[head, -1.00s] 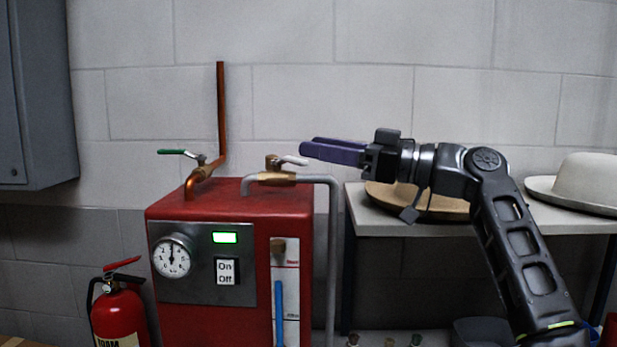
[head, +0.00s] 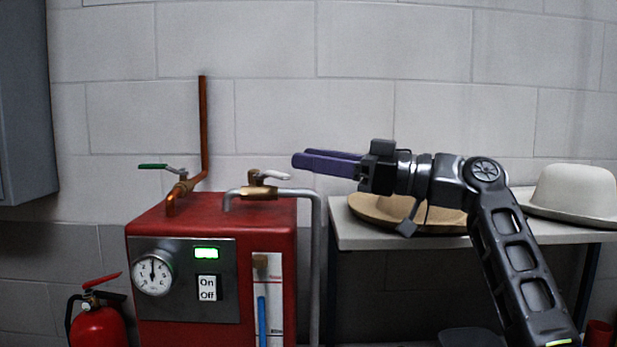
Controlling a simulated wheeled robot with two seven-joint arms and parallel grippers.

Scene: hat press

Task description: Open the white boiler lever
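The white boiler lever (head: 274,174) sits on a brass valve (head: 260,191) on top of the red boiler (head: 172,224). It points to the right, roughly in line with the grey pipe. My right gripper (head: 296,160), with purple fingers, reaches in from the right at about the lever's height in the picture. Its fingertips show just above and right of the lever's free end, with a small gap and no visible contact. The two fingers overlap in this view, so their opening is unclear. Nothing shows between them. My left gripper is not in view.
A green-handled valve (head: 160,167) with a copper pipe (head: 203,125) stands left of the lever. The grey pipe (head: 315,250) bends down the boiler's right side. A shelf (head: 375,238) with a tan hat (head: 385,210) and a white hat (head: 578,190) lies right, below and behind my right arm.

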